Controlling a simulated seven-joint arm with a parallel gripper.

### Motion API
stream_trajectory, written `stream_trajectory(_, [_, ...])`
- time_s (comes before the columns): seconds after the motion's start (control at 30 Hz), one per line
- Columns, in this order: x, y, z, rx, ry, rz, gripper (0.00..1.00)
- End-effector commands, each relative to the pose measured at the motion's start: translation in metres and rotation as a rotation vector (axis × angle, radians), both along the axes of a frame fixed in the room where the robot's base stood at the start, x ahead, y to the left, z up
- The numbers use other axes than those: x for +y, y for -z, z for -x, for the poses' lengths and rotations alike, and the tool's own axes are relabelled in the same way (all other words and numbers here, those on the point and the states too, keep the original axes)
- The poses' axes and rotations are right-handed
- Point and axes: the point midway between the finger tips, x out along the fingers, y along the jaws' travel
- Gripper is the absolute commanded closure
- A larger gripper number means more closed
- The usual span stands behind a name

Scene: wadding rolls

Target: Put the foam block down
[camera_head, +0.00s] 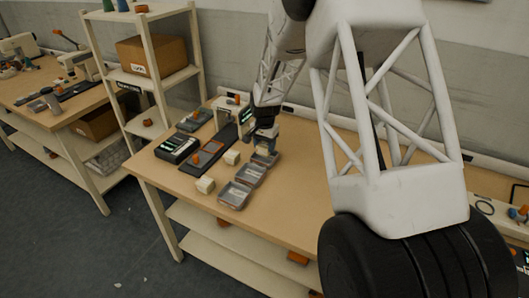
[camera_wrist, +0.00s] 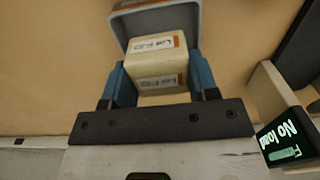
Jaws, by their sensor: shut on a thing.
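The foam block (camera_wrist: 160,68) is cream-coloured with printed labels on two faces. It sits between the blue fingers of my gripper (camera_wrist: 160,88), which is shut on it. In the wrist view a grey tray (camera_wrist: 117,32) lies just beyond the block, partly covered by it. I cannot tell whether the block touches the tray. In the head view my gripper (camera_head: 264,146) is over the farthest of three grey trays (camera_head: 266,158); the held block is not clear there. Two other cream blocks, one nearer the trays (camera_head: 231,157) and one nearer the front edge (camera_head: 205,186), stand on the table.
The other two trays, middle (camera_head: 250,175) and nearest (camera_head: 234,194), line up toward the table's front edge. A dark mat (camera_head: 218,150) and a black device (camera_head: 177,148) lie to the left. A display reading "No load" (camera_wrist: 287,138) stands close to my gripper. Table right of the trays is clear.

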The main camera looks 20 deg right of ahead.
Motion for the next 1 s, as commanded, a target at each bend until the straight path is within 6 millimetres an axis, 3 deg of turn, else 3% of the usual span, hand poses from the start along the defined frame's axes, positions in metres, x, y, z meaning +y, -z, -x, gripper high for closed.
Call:
stream_trajectory(0.4, [0.0, 0.033, 0.0, 0.0, 0.0, 0.0, 0.68])
stream_trajectory(0.87, [0.0, 0.038, 0.0, 0.0, 0.0, 0.0, 0.68])
stream_trajectory(0.9, [0.0, 0.038, 0.0, 0.0, 0.0, 0.0, 0.44])
stream_trajectory(0.97, [0.0, 0.038, 0.0, 0.0, 0.0, 0.0, 0.35])
stream_trajectory(1.0, [0.0, 0.038, 0.0, 0.0, 0.0, 0.0, 0.35])
